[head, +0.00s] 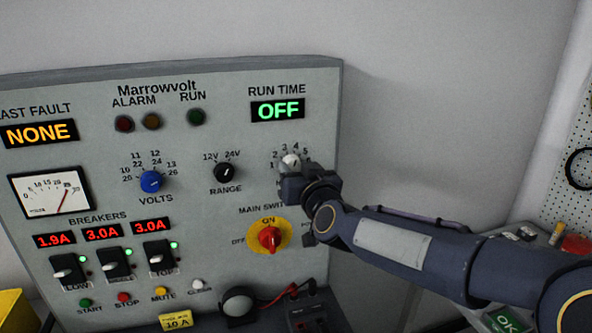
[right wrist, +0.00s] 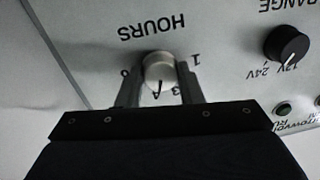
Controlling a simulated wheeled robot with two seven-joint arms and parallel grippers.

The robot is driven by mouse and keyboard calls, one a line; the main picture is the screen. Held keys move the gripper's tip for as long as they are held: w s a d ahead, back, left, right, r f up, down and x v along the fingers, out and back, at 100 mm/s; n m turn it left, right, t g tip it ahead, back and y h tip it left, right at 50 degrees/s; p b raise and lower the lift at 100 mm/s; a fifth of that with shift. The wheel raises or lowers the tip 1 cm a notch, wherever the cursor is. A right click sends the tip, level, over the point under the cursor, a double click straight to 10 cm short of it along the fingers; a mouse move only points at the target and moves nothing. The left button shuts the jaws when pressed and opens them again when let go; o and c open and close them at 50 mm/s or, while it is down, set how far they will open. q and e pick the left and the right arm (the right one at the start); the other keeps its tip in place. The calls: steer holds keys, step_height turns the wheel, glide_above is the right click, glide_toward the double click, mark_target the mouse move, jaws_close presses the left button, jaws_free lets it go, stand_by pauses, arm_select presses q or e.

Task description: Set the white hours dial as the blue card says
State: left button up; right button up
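The white hours dial (head: 291,160) is at the right of the grey panel, below the RUN TIME display (head: 278,110), which reads OFF. In the right wrist view the dial (right wrist: 160,72) sits between the two fingers of my right gripper (right wrist: 160,80), which press close on its sides. The dial's dark pointer line points down in that view, near the 4 mark; the scale is partly hidden by the gripper. In the head view my right gripper (head: 293,178) covers the dial's lower part. No blue card shows in either view. My left gripper is out of view.
The blue volts dial (head: 150,181), black range dial (head: 226,172) and red main switch (head: 269,237) are nearby on the panel. Breakers line its lower left. A yellow 10 A card (head: 176,320) and a green OK card (head: 506,320) lie low. The wall right of the panel is clear.

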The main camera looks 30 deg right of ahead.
steer(key=shift+c, duration=1.2)
steer(key=shift+f+m+b, duration=0.15)
steer(key=shift+m+b, duration=0.85)
steer(key=shift+m, duration=0.2)
steer(key=shift+m+b, duration=0.65)
steer(key=shift+m, duration=0.45)
steer(key=shift+m+b, duration=0.5)
steer(key=shift+m, duration=0.7)
steer(key=o, duration=1)
steer(key=shift+c, duration=0.2)
